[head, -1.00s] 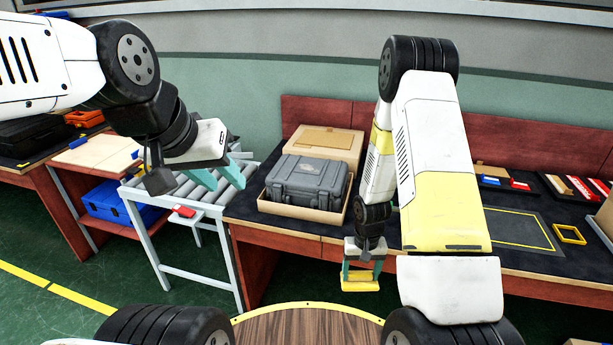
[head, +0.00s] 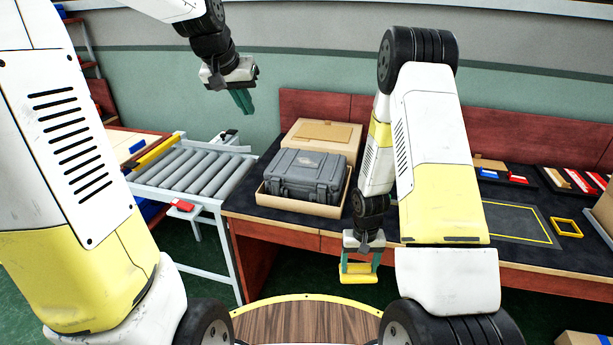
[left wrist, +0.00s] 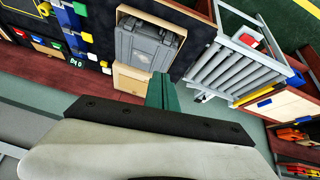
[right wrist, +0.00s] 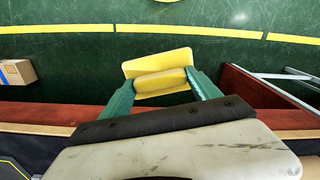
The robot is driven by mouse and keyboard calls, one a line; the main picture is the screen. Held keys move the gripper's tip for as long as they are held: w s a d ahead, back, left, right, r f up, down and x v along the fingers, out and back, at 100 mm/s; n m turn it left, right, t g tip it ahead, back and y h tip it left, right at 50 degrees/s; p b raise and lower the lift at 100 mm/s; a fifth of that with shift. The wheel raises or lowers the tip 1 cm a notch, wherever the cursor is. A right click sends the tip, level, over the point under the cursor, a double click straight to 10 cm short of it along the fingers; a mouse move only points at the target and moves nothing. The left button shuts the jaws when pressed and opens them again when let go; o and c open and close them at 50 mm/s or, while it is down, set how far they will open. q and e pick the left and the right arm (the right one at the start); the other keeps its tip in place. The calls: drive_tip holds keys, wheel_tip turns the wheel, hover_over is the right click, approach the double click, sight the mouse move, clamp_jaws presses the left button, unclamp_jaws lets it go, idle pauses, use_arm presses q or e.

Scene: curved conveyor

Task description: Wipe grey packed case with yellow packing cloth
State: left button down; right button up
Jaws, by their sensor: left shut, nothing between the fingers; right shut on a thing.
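The grey case (head: 306,173) sits closed in a shallow open cardboard box (head: 277,203) on the dark-topped table; it also shows in the left wrist view (left wrist: 143,48). My right gripper (head: 359,267) is shut on the yellow cloth (head: 358,277), a folded pad, and holds it in front of the table's near edge, to the right of the case. The cloth also shows in the right wrist view (right wrist: 158,70), over the floor. My left gripper (head: 245,106) is shut and empty, raised above and left of the case, with its fingers pointing down.
A closed cardboard box (head: 325,134) stands behind the case. A roller conveyor (head: 187,167) adjoins the table at left, with a red item (head: 181,204) on its side. A yellow frame (head: 566,228) and trays of coloured parts lie at right. The marked mat (head: 515,225) is bare.

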use_arm(q)
drive_tip(key=w+f, duration=0.5)
drive_tip(key=w, duration=0.3)
drive_tip(key=w+f, duration=0.5)
drive_tip(key=w, duration=0.4)
drive_tip(key=m, duration=0.1)
hover_over(273, 161)
drive_tip(key=s, duration=0.2)
drive_tip(key=f, duration=1.2)
drive_tip(key=shift+w+a+f, duration=0.15)
drive_tip(key=shift+a+f, duration=0.1)
drive_tip(key=shift+a, duration=0.05)
drive_tip(key=shift+w+f, duration=0.1)
drive_tip(key=shift+f, duration=2.6)
drive_tip(key=shift+f, duration=0.4)
drive_tip(key=shift+r, duration=3)
